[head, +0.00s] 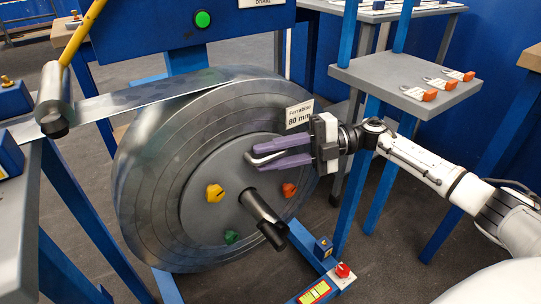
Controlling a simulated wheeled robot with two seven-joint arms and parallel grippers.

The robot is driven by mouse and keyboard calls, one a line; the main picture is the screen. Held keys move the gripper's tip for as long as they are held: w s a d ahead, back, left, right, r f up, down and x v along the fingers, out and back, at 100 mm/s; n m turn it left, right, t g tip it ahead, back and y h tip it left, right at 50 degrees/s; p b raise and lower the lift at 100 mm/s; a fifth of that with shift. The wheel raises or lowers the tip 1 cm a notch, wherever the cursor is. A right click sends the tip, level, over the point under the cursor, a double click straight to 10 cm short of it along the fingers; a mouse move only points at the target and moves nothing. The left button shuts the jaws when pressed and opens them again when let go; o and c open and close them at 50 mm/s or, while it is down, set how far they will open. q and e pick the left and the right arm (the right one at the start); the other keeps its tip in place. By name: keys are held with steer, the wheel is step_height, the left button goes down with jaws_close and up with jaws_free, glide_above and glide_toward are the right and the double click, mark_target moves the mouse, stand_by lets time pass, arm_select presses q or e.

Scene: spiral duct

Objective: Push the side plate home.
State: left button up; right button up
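The side plate (215,208) is a grey disc against the front face of a large coil of metal strip (150,180), around a dark central shaft (262,215). Whether a gap lies behind the plate cannot be told. My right gripper (256,157) reaches in from the right, its purple fingers apart in front of the plate's upper part. Contact with the plate is unclear. My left gripper is not in view.
A label reading 80 mm (299,114) stands at the coil's upper right. A grey shelf (385,75) holds several orange-ended clips. A roller (54,98) on a yellow arm (84,30) sits over the strip at left. A red button (342,270) is low in front.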

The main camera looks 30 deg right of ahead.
steer(key=shift+w+r, duration=0.1)
steer(key=shift+r, duration=0.25)
steer(key=shift+d, duration=0.3)
steer(key=f+p+v, duration=0.1)
steer(key=v, duration=0.8)
steer(key=shift+s+d+r, duration=0.25)
steer(key=shift+d, duration=0.1)
